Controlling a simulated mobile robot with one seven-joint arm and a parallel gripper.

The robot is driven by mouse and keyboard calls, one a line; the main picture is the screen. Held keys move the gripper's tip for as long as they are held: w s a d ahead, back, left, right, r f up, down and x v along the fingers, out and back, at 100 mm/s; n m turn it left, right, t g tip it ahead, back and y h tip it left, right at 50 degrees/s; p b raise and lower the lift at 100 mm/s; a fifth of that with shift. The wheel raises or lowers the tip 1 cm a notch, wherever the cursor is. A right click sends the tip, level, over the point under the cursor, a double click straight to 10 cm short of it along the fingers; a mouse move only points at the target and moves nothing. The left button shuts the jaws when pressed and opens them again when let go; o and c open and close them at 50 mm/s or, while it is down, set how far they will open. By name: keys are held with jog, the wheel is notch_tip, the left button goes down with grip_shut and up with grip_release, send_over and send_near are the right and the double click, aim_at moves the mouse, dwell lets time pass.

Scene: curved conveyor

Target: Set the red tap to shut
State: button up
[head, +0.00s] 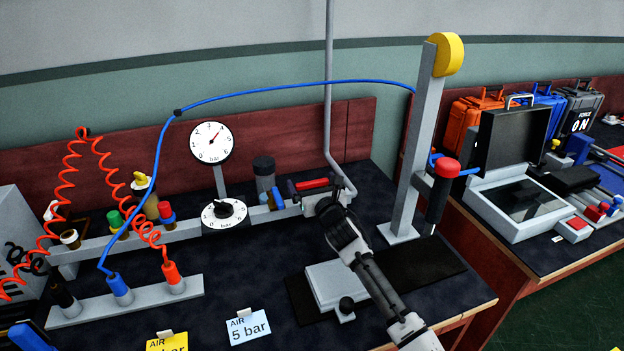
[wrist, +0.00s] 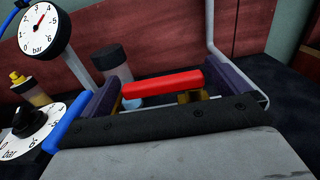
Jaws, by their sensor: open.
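The red tap's lever (head: 312,184) sits at the right end of the grey air rail on the bench. It lies roughly along the rail, and in the wrist view the red lever (wrist: 162,84) runs left to right with a brass part under it. My gripper (head: 315,188) is open right at the tap. In the wrist view the fingers of my gripper (wrist: 160,92) stand at either end of the red lever, with the lever between them. I cannot tell whether either finger touches it. My wrist hides part of the tap in the head view.
A blue lever (head: 277,199) is close on the left, crosswise to the rail. A round dial with a black knob (head: 224,211) and a gauge (head: 211,143) stand further left. A grey pipe (head: 328,100) rises just behind. A post (head: 415,150) stands to the right.

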jog(key=shift+w+a, duration=0.15)
jog(key=shift+w, duration=0.3)
jog(key=c, duration=1.2)
jog(key=shift+o, duration=0.2)
